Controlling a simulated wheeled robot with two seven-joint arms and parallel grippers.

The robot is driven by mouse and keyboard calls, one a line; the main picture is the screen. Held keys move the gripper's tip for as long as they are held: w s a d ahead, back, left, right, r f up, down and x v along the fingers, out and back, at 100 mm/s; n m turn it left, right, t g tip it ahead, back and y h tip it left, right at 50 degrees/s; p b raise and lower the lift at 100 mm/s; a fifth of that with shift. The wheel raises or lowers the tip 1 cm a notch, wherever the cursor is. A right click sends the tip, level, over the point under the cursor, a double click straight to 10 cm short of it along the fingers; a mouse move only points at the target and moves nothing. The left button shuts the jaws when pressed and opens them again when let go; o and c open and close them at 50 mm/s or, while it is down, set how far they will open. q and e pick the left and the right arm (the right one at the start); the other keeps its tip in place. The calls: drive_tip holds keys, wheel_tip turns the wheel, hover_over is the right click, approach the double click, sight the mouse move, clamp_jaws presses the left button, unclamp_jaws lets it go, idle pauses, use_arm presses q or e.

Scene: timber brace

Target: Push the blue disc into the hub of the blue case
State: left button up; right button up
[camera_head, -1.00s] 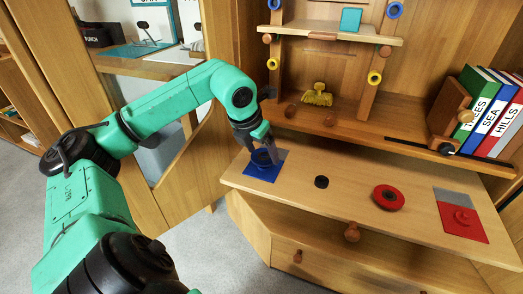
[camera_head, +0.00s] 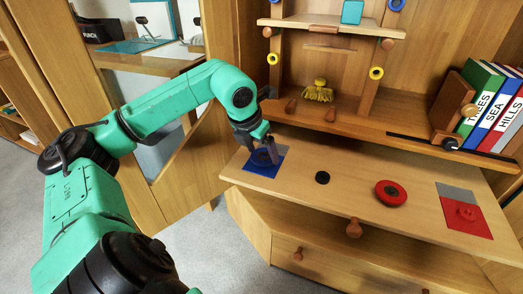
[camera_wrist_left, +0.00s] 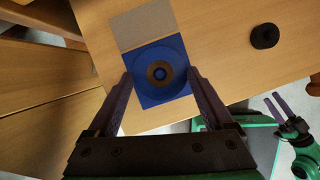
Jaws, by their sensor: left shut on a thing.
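The blue case (camera_head: 262,172) lies open and flat at the left end of the wooden desk; the left wrist view shows its blue half (camera_wrist_left: 180,97) and grey half (camera_wrist_left: 143,27). The blue disc (camera_head: 262,157), with a brown centre, is over the blue half; it also shows in the left wrist view (camera_wrist_left: 159,88). My left gripper (camera_head: 272,157) is shut on the disc, its fingers at opposite edges. The disc looks centred on the hub, but I cannot tell whether it is seated. My right gripper (camera_wrist_left: 274,99) shows small in the left wrist view, fingers apart and empty.
A red and grey case (camera_head: 466,216) lies at the right. A shelf with a yellow brush (camera_head: 319,92) and books (camera_head: 485,105) stands behind.

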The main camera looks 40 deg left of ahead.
idle(0.5)
use_arm(q)
drive_tip(key=shift+f, duration=0.2)
drive_tip(key=o, duration=1.1)
drive_tip(key=p+v, duration=0.1)
drive_tip(key=v, duration=1.3)
drive_tip(key=shift+r+p, duration=0.3)
drive_tip(key=shift+p, duration=0.05)
